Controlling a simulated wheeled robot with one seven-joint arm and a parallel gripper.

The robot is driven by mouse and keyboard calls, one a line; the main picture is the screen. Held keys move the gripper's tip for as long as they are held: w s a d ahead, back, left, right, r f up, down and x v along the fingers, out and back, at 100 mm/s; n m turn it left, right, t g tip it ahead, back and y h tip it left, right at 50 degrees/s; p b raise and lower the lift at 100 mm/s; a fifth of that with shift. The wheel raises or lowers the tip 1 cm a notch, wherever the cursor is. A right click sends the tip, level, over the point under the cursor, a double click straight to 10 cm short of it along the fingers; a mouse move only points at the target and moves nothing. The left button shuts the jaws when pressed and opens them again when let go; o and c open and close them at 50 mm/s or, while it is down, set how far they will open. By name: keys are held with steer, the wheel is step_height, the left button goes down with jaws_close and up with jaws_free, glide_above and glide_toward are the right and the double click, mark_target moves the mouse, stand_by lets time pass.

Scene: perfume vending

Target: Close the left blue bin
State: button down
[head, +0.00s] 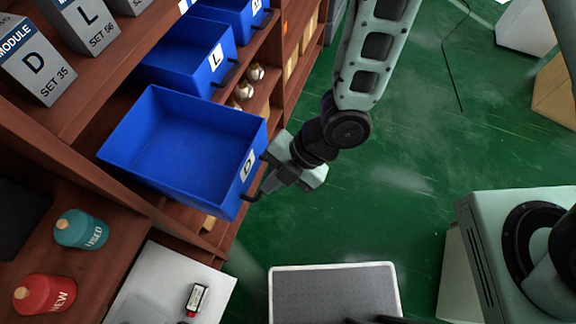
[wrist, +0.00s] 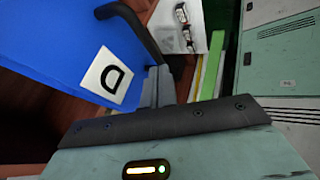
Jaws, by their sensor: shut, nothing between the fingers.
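The left blue bin (head: 175,150) with a "D" label sticks out from the wooden shelf in the head view, open at the top and empty. Its dark handle (head: 252,195) is on its front, and it also shows in the wrist view (wrist: 135,27). The bin's blue front (wrist: 55,45) and "D" label (wrist: 107,76) are seen close up there. My gripper (head: 268,184) is at the bin's front beside the handle. Its fingers (wrist: 157,85) are shut and look very near the handle; I cannot tell whether they touch it.
Another blue bin (head: 190,55) labelled "L" sits farther along the shelf, with a further blue bin (head: 232,15) beyond. A grey-topped tray (head: 333,295) is at the bottom.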

mark_target(244, 189)
steer(key=shift+w+a+r+p, duration=0.1)
steer(key=shift+w+a+p, duration=0.25)
steer(key=shift+a, duration=0.45)
steer(key=shift+w+a+r+p, duration=0.1)
steer(key=shift+w+a+p, duration=0.2)
steer(key=shift+a, duration=0.45)
